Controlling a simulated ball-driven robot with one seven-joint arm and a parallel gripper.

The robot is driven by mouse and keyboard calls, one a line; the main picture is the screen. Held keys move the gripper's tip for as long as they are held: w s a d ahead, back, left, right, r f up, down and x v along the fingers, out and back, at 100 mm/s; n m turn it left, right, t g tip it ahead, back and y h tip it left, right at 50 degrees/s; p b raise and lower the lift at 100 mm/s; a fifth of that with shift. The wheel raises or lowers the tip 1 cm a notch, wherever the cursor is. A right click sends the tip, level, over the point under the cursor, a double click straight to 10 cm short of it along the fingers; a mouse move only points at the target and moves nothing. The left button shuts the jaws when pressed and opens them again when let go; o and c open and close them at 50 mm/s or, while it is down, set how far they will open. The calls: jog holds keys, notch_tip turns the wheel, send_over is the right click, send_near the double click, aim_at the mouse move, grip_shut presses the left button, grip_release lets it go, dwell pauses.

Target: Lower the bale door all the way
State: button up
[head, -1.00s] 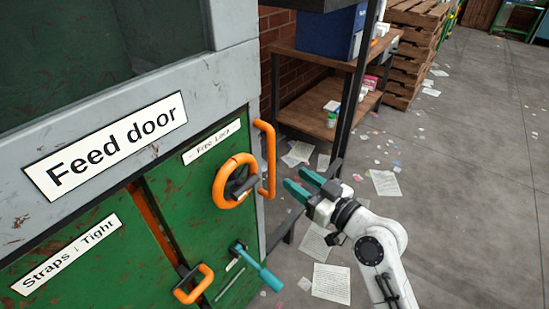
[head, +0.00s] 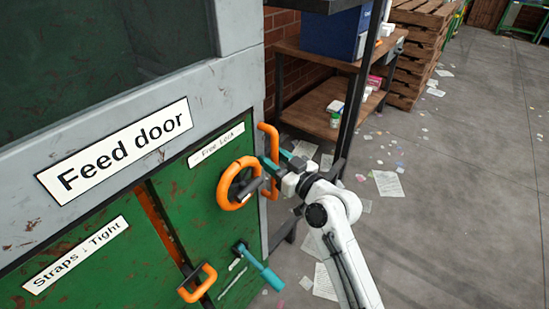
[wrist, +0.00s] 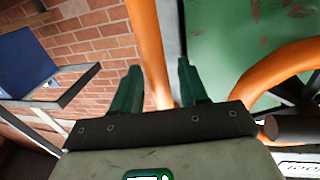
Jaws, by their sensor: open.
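The green door panel (head: 200,185) of a grey-framed machine fills the left of the head view. No label reading "bale door" shows. An upright orange bar handle (head: 272,131) stands at the panel's right edge, beside an orange handwheel (head: 222,186) under a "Free Lock" label. My gripper (head: 274,157) is open at the bar handle. In the wrist view the bar (wrist: 147,40) runs down between the two teal fingers (wrist: 158,70), which are apart. I cannot tell whether either finger touches it. The handwheel (wrist: 275,66) shows to the right.
Below the wheel are a teal lever (head: 262,268) and an orange pull handle (head: 197,283) near a "Straps Tight" label (head: 76,254). A shelf rack (head: 318,120) with a blue bin stands behind my gripper. Papers litter the open floor (head: 450,200) at right.

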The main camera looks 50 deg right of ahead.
grip_shut()
dwell(0.3)
dwell(0.3)
